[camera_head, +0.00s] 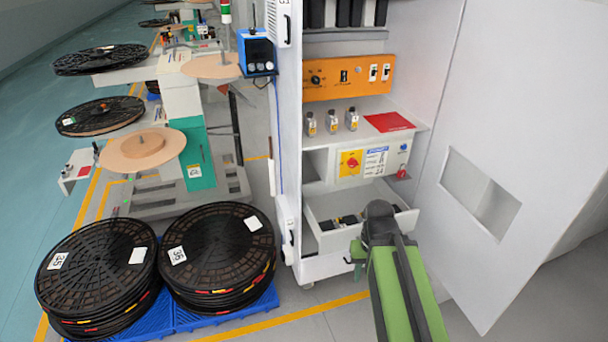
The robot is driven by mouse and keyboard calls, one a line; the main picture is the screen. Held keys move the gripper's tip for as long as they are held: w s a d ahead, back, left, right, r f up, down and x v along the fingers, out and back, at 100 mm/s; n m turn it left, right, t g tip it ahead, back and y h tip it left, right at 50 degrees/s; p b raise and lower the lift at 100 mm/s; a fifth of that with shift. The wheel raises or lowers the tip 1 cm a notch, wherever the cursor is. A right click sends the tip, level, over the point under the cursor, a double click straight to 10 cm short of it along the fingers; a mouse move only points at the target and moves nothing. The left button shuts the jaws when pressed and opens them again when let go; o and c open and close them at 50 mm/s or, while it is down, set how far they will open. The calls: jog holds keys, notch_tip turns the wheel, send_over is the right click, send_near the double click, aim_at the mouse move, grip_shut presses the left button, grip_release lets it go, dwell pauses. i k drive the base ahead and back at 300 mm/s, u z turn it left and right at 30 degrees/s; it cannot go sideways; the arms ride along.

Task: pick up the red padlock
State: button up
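A small red object (402,174), which looks like the red padlock, is at the right end of the white control panel (375,162) inside the open cabinet. It sits below a blue button and is too small to make out its shackle. My green arm reaches up from the bottom, and its dark end with my gripper (380,218) is in front of the open drawer (325,240), below and slightly left of the red object and apart from it in the picture. The gripper's fingers cannot be made out, and the arm's end hides part of the drawer.
The drawer holds several dark items (348,219). The open cabinet door (500,130) bounds the right. Cable reels (215,250) stand on blue pallets at left.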

aim_at(400, 174)
jog(key=u, duration=0.6)
jog(key=i, duration=0.95)
jog(key=u, duration=0.15)
jog(key=k, duration=0.9)
jog(key=z, duration=0.15)
jog(key=i, duration=0.85)
